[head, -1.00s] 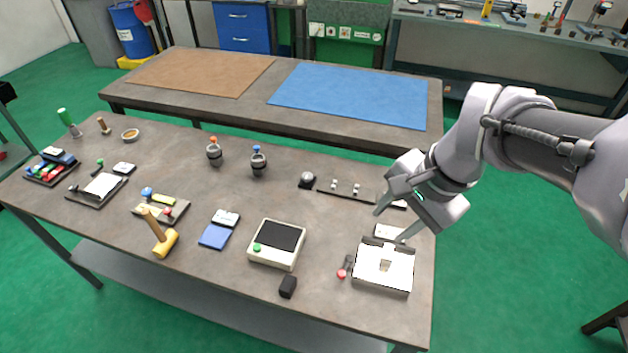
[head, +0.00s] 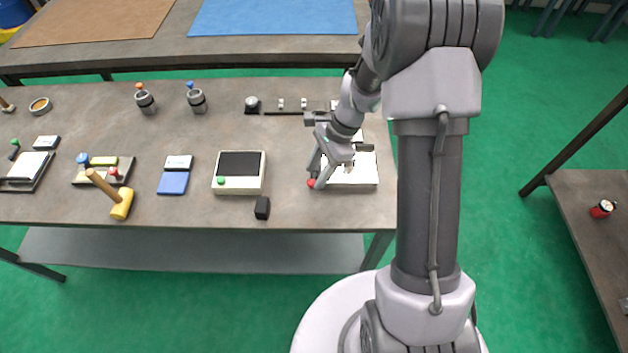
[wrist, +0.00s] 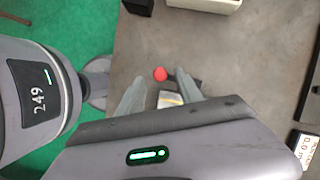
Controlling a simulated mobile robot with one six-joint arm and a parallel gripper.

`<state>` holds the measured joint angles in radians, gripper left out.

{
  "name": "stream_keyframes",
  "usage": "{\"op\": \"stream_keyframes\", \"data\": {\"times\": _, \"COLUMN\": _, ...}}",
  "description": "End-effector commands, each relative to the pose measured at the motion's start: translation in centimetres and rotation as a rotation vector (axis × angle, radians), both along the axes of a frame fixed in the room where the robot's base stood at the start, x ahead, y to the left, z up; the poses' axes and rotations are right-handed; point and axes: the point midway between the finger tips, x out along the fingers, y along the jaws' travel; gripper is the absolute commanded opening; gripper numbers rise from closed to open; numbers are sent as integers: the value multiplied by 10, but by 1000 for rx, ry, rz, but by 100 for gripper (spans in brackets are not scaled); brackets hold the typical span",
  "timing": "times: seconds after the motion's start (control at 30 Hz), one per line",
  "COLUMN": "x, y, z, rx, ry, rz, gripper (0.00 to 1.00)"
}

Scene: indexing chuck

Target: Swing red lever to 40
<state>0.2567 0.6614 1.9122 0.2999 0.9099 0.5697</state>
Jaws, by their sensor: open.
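The red lever's round knob (head: 311,183) shows at the front left corner of the white box (head: 350,180), near the table's right end. In the wrist view the red knob (wrist: 160,74) appears between my two fingertips; a dark bar lies just right of it. My gripper (head: 331,174) is open and points down over the lever and the box's left side. I cannot tell whether a finger touches the knob. My gripper (wrist: 160,76) hides most of the lever's arm and pivot. No scale or number 40 is readable.
A black block (head: 262,208) and a cream device with a dark screen (head: 239,187) stand left of the lever. A small display (wrist: 302,148) shows at the wrist view's right edge. Bare tabletop lies between block and lever.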

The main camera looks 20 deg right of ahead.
Motion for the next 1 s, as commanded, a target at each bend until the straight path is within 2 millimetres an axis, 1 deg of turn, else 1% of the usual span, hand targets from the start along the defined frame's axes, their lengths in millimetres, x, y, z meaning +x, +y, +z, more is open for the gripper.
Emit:
{"op": "stream_keyframes", "data": {"times": 0.03, "x": 0, "y": 3, "z": -10, "rx": 0, "ry": 1, "rz": 1, "gripper": 43}}
{"op": "stream_keyframes", "data": {"times": 0.13, "x": 0, "y": 7, "z": -17, "rx": 0, "ry": -1, "rz": 2, "gripper": 43}}
{"op": "stream_keyframes", "data": {"times": 0.43, "x": 0, "y": 8, "z": -18, "rx": -1, "ry": -2, "rz": 1, "gripper": 43}}
{"op": "stream_keyframes", "data": {"times": 0.57, "x": 0, "y": 8, "z": -18, "rx": -1, "ry": -2, "rz": 1, "gripper": 17}}
{"op": "stream_keyframes", "data": {"times": 0.6, "x": 0, "y": 8, "z": -18, "rx": -1, "ry": -2, "rz": 1, "gripper": 9}}
{"op": "stream_keyframes", "data": {"times": 0.63, "x": 0, "y": 8, "z": -18, "rx": -1, "ry": -2, "rz": 1, "gripper": 3}}
{"op": "stream_keyframes", "data": {"times": 0.67, "x": 0, "y": 8, "z": -18, "rx": -1, "ry": -2, "rz": 1, "gripper": 0}}
{"op": "stream_keyframes", "data": {"times": 1.0, "x": 0, "y": 8, "z": -18, "rx": -1, "ry": -2, "rz": 1, "gripper": 0}}
